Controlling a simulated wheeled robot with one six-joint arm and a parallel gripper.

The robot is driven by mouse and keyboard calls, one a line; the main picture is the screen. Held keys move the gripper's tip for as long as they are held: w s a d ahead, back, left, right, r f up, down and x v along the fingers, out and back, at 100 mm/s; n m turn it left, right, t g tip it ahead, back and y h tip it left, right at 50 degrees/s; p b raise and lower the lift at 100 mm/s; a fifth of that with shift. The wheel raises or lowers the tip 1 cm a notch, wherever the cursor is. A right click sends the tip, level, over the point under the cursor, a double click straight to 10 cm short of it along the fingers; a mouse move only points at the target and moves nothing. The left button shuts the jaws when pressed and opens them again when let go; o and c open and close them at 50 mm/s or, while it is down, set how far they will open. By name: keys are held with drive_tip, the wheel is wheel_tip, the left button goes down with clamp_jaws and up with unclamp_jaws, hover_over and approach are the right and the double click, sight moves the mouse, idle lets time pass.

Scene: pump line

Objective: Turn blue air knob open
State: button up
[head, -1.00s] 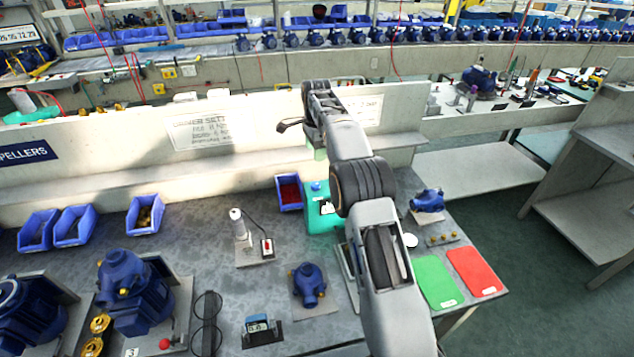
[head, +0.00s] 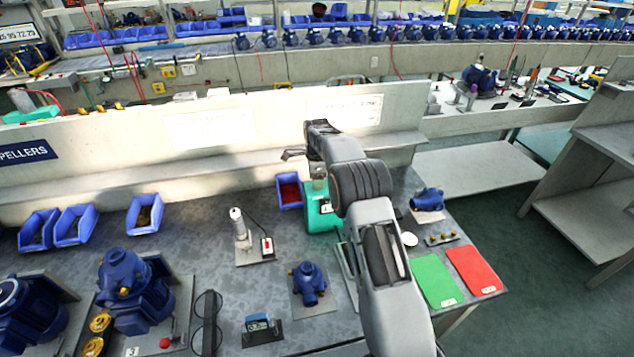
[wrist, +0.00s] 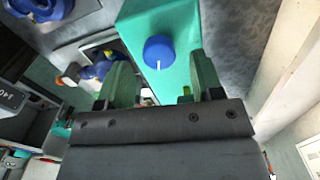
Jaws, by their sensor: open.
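The blue air knob (wrist: 160,52) shows in the wrist view on the face of a teal box (wrist: 185,20), with a white mark on its lower part. My gripper (wrist: 160,78) is open, its two green fingers apart on either side below the knob, and it holds nothing. The fingertips look close to the knob; I cannot tell whether they touch the box. In the head view the teal box (head: 318,220) stands at the back of the bench, partly hidden by my arm. The knob is hidden there.
A blue bin with red parts (head: 289,192) stands just left of the teal box. A white-topped tool on a stand (head: 240,232) and a blue pump part (head: 308,283) are nearer. Green (head: 437,280) and red (head: 473,270) mats lie at the right. A low wall rises behind the bench.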

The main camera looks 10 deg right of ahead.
drive_tip(key=shift+f, duration=1.05)
drive_tip(key=c, duration=0.9)
drive_tip(key=n, duration=0.4)
drive_tip(key=shift+w+n, duration=0.1)
drive_tip(key=shift+n, duration=0.2)
drive_tip(key=o, duration=0.9)
drive_tip(key=shift+r, duration=0.15)
wheel_tip(320, 180, up, 14)
drive_tip(key=shift+f, duration=0.2)
